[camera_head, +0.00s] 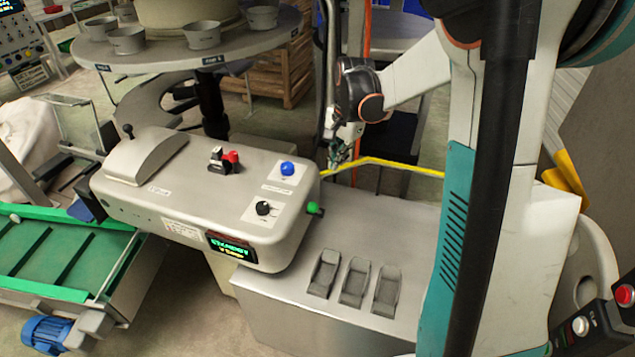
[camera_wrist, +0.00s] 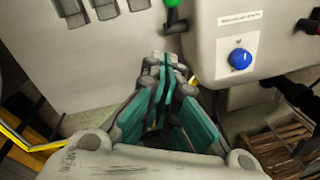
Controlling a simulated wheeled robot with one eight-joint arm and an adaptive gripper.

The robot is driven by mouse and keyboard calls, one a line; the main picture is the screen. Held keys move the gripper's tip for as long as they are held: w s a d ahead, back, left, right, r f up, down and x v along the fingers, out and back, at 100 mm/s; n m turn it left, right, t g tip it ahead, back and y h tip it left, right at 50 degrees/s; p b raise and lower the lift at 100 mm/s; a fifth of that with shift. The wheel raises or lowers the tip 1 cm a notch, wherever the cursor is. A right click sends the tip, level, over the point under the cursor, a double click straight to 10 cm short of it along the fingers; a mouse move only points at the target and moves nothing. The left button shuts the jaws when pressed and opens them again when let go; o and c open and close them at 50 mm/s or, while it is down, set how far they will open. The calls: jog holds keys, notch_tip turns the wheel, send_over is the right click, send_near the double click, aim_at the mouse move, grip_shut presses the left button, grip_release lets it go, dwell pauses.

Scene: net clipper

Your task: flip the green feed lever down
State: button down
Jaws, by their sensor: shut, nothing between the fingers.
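The green feed lever (camera_head: 314,208) is a small green knob on the right end of the grey machine housing (camera_head: 140,205). In the wrist view the green lever (camera_wrist: 172,4) shows at the top edge, partly cut off, on a dark stem beside the housing. My gripper (camera_head: 338,160) is behind the housing's right end in the head view, apart from the lever. In the wrist view my gripper (camera_wrist: 165,62) has its teal fingers together and empty, with the tips below the lever in the picture.
Several grey holders (camera_head: 353,282) stand on the metal table (camera_head: 420,225). A yellow bar (camera_head: 400,164) runs behind.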

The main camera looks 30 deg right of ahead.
aim_at(313, 209)
jog(key=shift+w+d+f, duration=0.2)
jog(key=shift+d+f, duration=0.2)
jog(key=shift+f, duration=0.05)
jog(key=shift+f, duration=0.1)
jog(key=a+f+b, duration=0.2)
jog(key=a+f, duration=0.2)
jog(key=f, duration=0.6)
jog(key=shift+a+f, duration=0.15)
jog(key=shift+f, duration=0.2)
jog(key=shift+s+a+b, duration=0.1)
jog(key=shift+b, duration=0.25)
